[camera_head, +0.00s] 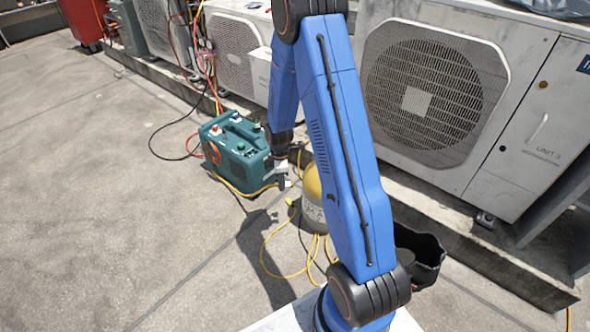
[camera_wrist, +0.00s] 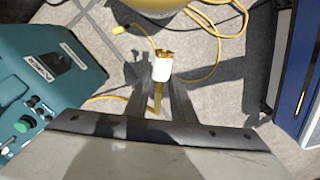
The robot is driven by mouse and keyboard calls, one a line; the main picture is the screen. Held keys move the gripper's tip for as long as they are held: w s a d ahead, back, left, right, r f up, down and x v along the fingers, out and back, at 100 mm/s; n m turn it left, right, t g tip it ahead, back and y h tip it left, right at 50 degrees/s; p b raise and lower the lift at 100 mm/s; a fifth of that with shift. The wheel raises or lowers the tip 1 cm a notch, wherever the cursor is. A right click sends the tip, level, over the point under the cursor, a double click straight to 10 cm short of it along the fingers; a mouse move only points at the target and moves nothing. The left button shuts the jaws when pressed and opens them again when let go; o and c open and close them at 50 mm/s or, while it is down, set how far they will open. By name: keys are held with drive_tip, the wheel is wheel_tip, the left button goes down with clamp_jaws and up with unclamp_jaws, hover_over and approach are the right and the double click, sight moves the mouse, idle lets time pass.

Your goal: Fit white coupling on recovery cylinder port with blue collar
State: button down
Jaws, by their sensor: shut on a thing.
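My gripper (camera_wrist: 160,90) is shut on the white coupling (camera_wrist: 162,70), a small white sleeve with brass-coloured ends. In the head view my gripper (camera_head: 283,182) hangs between the green machine and the recovery cylinder. The recovery cylinder (camera_head: 313,187), yellow on top with a grey lower body, stands on the roof partly behind my arm. Its yellow edge (camera_wrist: 155,4) shows at the top of the wrist view, beyond the coupling and apart from it. The port with the blue collar cannot be made out; my arm hides part of the cylinder.
A green recovery machine (camera_head: 235,152) with coloured knobs stands left of my gripper. Yellow hoses (camera_head: 268,240) loop over the concrete around the cylinder. A black bucket (camera_head: 425,248) stands at right. Condenser units (camera_head: 430,95) line the back. Open concrete lies left.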

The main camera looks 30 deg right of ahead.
drive_tip(key=s+d+r+n, duration=0.3)
drive_tip(key=s+r+n, duration=0.2)
drive_tip(key=r+n, duration=0.4)
drive_tip(key=shift+m, duration=0.4)
drive_tip(key=shift+w+d+r, duration=0.15)
drive_tip(key=shift+w+d, duration=0.1)
drive_tip(key=shift+d, duration=0.6)
drive_tip(key=shift+w+d+r, duration=0.2)
drive_tip(key=shift+w+d, duration=0.05)
drive_tip(key=shift+d, duration=0.55)
drive_tip(key=shift+w+d+r, duration=0.15)
drive_tip(key=shift+w+d, duration=0.1)
drive_tip(key=shift+d, duration=0.6)
drive_tip(key=shift+w+d, duration=0.25)
drive_tip(key=shift+d, duration=0.4)
drive_tip(key=shift+w+d, duration=0.2)
drive_tip(key=shift+d, duration=0.4)
drive_tip(key=c, duration=1.4)
unclamp_jaws()
drive_tip(key=shift+c, duration=0.2)
drive_tip(key=shift+a, duration=0.1)
drive_tip(key=s+a, duration=0.2)
drive_tip(key=a, duration=0.5)
drive_tip(key=shift+s, duration=0.25)
